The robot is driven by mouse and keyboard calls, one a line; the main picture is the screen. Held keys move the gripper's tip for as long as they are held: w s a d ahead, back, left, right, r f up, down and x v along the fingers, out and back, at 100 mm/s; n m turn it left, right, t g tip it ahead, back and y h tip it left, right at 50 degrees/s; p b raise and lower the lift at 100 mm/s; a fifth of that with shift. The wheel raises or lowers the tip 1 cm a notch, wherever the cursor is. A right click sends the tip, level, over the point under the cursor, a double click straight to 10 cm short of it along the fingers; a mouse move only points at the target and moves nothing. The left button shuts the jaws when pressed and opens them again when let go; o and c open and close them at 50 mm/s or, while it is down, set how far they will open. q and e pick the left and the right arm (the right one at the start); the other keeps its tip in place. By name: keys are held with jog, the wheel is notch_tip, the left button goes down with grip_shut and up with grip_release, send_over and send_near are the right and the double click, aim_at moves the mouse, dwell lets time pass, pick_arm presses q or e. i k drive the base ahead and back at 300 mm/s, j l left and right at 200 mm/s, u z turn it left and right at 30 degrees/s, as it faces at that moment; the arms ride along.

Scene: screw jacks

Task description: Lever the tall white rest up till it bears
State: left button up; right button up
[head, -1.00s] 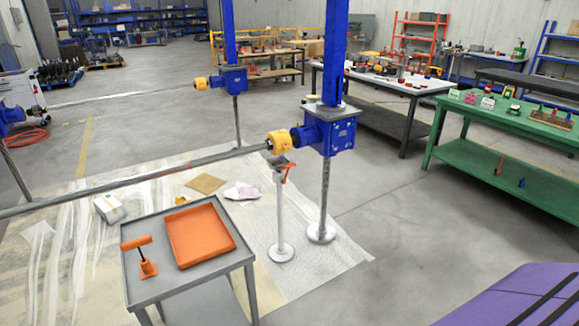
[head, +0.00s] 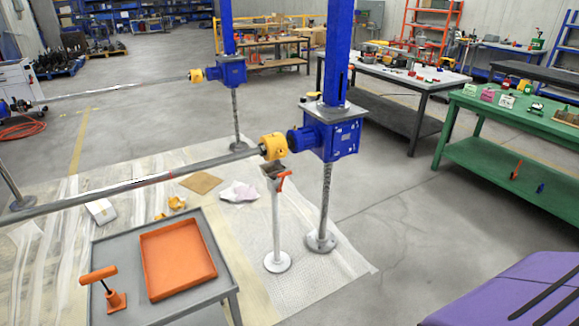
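The tall white rest (head: 276,222) stands upright on a round white base on the sheeting. Its top has a grey cradle (head: 273,170) and an orange lever (head: 284,180) at the side. The long grey shaft (head: 150,178) runs above it to a yellow coupling (head: 273,146), beside the blue screw jack (head: 331,133). The cradle is just below the shaft end and coupling; I cannot tell whether they touch. Neither of my grippers is in view.
A grey cart (head: 215,250) holds an orange tray (head: 178,259) and a short orange-handled stand (head: 115,300) in front of the rest. Yellow pieces, cardboard and rags lie on the sheeting. A purple surface (head: 510,295) fills the lower right. A green bench (head: 510,160) stands right; floor between is clear.

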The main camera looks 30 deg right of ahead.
aim_at(283, 175)
jog(key=i+l, duration=0.15)
jog(key=l, duration=0.2)
jog(key=i+l, duration=0.2)
jog(key=l, duration=0.15)
jog(key=i+l, duration=0.15)
jog(key=l, duration=0.2)
